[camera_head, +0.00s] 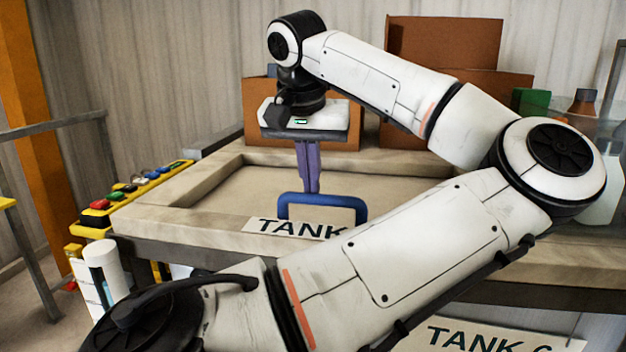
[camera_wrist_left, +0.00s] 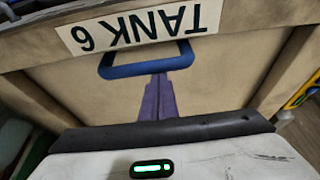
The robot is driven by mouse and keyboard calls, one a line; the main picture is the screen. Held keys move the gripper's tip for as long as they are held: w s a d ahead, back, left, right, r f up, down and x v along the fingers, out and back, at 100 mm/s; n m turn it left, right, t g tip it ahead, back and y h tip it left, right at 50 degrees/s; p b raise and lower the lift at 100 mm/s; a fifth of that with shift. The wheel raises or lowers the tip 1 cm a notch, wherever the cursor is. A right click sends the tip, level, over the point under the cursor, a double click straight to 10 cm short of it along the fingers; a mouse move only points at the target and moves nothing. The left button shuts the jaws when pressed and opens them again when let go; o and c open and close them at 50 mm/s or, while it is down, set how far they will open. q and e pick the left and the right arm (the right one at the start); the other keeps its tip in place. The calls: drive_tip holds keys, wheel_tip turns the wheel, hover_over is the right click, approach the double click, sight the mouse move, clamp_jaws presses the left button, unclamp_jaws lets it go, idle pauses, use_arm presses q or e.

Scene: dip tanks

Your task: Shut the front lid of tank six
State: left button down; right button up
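Tank six's beige top (camera_head: 245,190) has a raised rim, and a blue loop handle (camera_head: 350,203) at its front edge. The handle also shows in the left wrist view (camera_wrist_left: 150,70), beside an upside-down "TANK 6" label (camera_wrist_left: 130,25). My left gripper (camera_head: 312,190) points down above the top, its purple fingers side by side with no clear gap. The fingertips (camera_wrist_left: 157,78) are at the handle's bar; I cannot tell whether they touch it. The lid's edges are hard to make out, so its angle is unclear. My right gripper is out of view.
Brown boxes (camera_head: 445,42) stand behind the tank. Bottles (camera_head: 582,103) and a green item (camera_head: 531,100) are at the back right. A yellow button panel (camera_head: 130,193) is at the left. My left arm hides much of the front, above a lower label (camera_head: 490,338).

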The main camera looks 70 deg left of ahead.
use_arm(q)
drive_tip(key=w+a+r+p, duration=0.1)
drive_tip(key=w+a+p, duration=0.1)
drive_tip(key=a, duration=0.2)
drive_tip(key=v, duration=1)
drive_tip(key=shift+d, duration=0.25)
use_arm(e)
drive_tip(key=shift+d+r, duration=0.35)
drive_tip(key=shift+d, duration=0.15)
use_arm(q)
drive_tip(key=shift+s+f, duration=0.1)
